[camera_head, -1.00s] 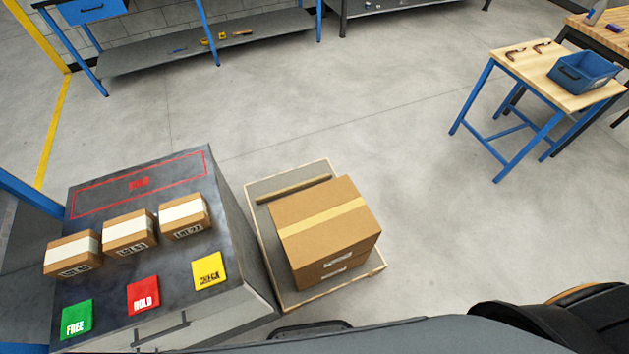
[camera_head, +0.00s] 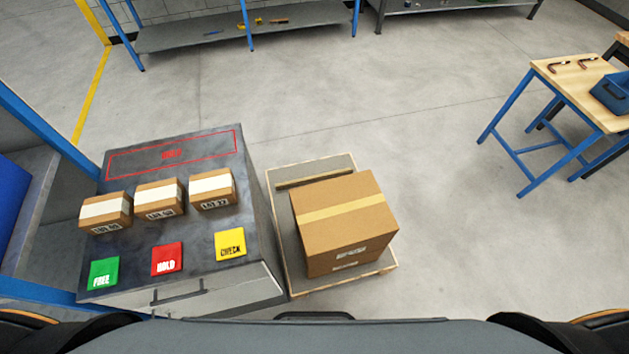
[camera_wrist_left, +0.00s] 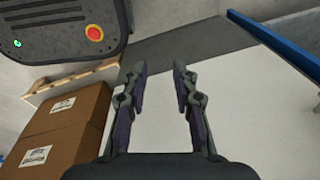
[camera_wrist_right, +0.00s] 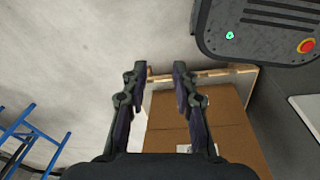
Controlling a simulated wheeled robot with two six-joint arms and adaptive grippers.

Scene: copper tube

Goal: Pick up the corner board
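The corner board, a long thin brown strip (camera_head: 315,178), lies on the pallet's rim side behind the large cardboard box (camera_head: 345,225). The box has a tan tape stripe and sits on the low wooden-edged pallet (camera_head: 280,225). My left gripper (camera_wrist_left: 160,70) is open and empty, with its fingers apart above a pale surface in the left wrist view. My right gripper (camera_wrist_right: 160,70) is open and empty, with its fingertips over the pallet edge and box in the right wrist view. Neither gripper shows in the head view.
A grey cabinet (camera_head: 190,145) stands left of the pallet, with three taped small boxes (camera_head: 160,200) and green, red and yellow cards (camera_head: 230,244). A blue-legged table (camera_head: 570,90) with a blue bin (camera_head: 612,94) is at right. The floor between is clear.

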